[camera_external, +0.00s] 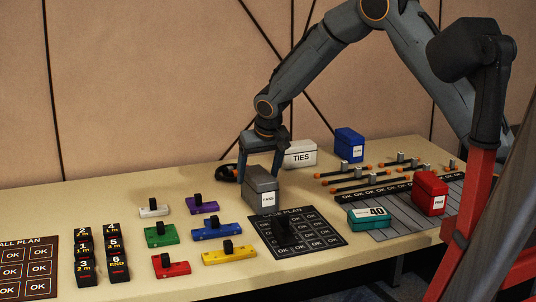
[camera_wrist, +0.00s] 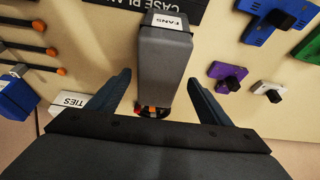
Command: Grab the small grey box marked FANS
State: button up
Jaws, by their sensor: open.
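The small grey box marked FANS (camera_external: 262,187) stands on the table near the back left corner of the black case plan mat (camera_external: 330,238). Its white label faces the front right. In the wrist view the grey box (camera_wrist: 165,60) lies between and ahead of the two fingers, with its FANS label at the far end. My gripper (camera_external: 262,172) is open, pointing down just behind and above the box. In the wrist view my gripper (camera_wrist: 157,92) has one finger on each side with a gap to the box. Whether a finger touches it in the outside view I cannot tell.
A white TIES box (camera_external: 300,154) and a blue box (camera_external: 349,143) stand behind. A red box (camera_external: 430,194) and a teal box marked 40 (camera_external: 369,218) are at the right. Coloured blocks, including a blue one (camera_external: 216,230), lie to the left. Orange-tipped rods (camera_external: 360,182) lie at the back right.

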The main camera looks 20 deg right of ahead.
jog(key=p+x, duration=0.1)
jog(key=x, duration=0.3)
jog(key=shift+d+f, duration=0.1)
jog(key=shift+f, duration=0.5)
jog(key=shift+f, duration=0.2)
jog(key=shift+c, duration=0.2)
jog(key=c, duration=1.5)
